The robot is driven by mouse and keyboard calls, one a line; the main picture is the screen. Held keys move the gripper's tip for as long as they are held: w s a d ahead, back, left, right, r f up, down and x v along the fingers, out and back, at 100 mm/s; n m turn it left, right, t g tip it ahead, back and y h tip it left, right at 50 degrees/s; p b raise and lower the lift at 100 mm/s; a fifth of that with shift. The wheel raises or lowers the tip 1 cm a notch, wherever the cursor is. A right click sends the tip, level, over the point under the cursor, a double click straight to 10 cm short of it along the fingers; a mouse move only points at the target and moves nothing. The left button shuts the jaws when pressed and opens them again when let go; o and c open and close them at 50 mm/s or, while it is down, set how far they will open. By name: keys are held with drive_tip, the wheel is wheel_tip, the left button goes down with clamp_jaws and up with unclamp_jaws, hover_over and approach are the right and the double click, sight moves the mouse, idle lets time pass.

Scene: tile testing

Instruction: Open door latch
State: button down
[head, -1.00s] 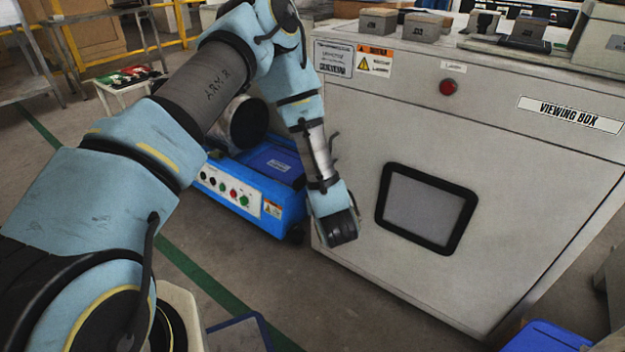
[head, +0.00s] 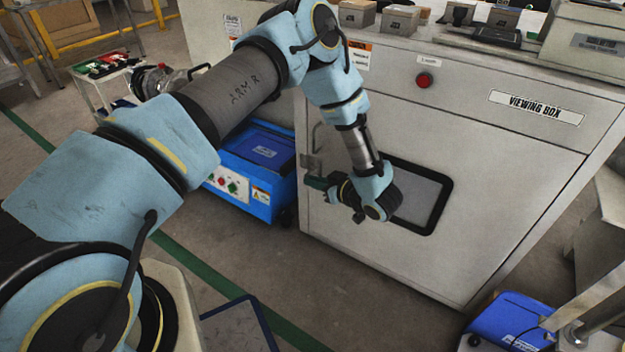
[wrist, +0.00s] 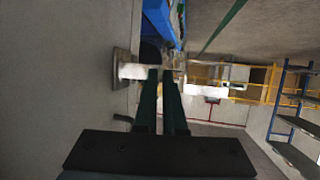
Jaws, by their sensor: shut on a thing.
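The grey viewing box (head: 375,130) has a door with a dark-framed window (head: 432,190) on its front. The metal door latch (head: 310,161) sits at the door's left edge, below a thin curved handle (head: 317,135). In the wrist view the latch (wrist: 123,70) shows as a bright metal piece on the left, by my fingertips. My gripper (head: 312,182) points left across the door face, its dark fingers at the latch. In the wrist view my gripper (wrist: 161,74) has its fingers close together, shut on the latch. The exact contact is partly hidden. The door looks flush with the box.
A blue machine (head: 255,170) stands on the floor left of the box. Small grey blocks (head: 400,18) lie on top of the box. A blue case (head: 510,320) is at the lower right. Floor in front of the door is clear.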

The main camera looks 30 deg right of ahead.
idle(0.3)
drive_tip(key=c, duration=1)
unclamp_jaws()
drive_tip(key=p+v, duration=0.2)
drive_tip(key=v, duration=0.8)
drive_tip(key=shift+s, duration=0.35)
drive_tip(key=shift+d+r, duration=0.1)
drive_tip(key=shift+d, duration=0.1)
